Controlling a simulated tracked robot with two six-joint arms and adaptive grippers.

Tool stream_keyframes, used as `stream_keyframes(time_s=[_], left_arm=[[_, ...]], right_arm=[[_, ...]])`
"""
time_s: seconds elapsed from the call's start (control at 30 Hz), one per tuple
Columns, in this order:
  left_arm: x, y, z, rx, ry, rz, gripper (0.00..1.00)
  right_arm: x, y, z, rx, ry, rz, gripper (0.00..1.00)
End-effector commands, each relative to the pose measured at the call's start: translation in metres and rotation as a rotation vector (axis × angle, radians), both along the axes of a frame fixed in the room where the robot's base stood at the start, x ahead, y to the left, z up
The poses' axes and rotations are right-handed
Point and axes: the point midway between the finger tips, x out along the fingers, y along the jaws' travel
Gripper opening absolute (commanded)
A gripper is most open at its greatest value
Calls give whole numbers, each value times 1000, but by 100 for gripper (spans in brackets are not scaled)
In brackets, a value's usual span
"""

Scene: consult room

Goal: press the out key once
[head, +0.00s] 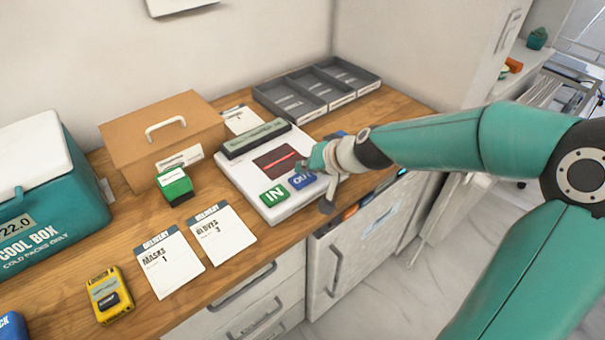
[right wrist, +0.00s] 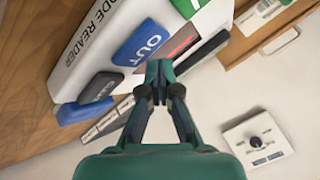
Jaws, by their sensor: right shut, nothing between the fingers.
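The blue OUT key (head: 302,181) is on the sloped face of the white code reader (head: 232,173), right of the green IN key (head: 273,196). My left gripper is not in view.
A grey compartment tray (head: 317,90) and a brown box (head: 163,140) stand behind. A green stamp-like block (head: 175,186), delivery cards (head: 169,264), a yellow device (head: 110,295) and a teal cool box (head: 50,195) are to the left. The counter edge is just in front of the reader.

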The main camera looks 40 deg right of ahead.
Motion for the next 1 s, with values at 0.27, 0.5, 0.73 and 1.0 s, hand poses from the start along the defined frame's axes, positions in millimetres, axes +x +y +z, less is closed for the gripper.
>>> stream_keyframes(time_s=[0.27, 0.5, 0.73, 1.0], left_arm=[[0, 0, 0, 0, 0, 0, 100], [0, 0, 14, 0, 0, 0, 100], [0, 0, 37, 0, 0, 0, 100], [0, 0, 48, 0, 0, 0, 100]], right_arm=[[0, 0, 0, -1, -1, 0, 0], [0, 0, 15, -1, -2, 1, 0], [0, 0, 40, 0, -2, 1, 0], [0, 0, 51, -1, -1, 0, 0]])
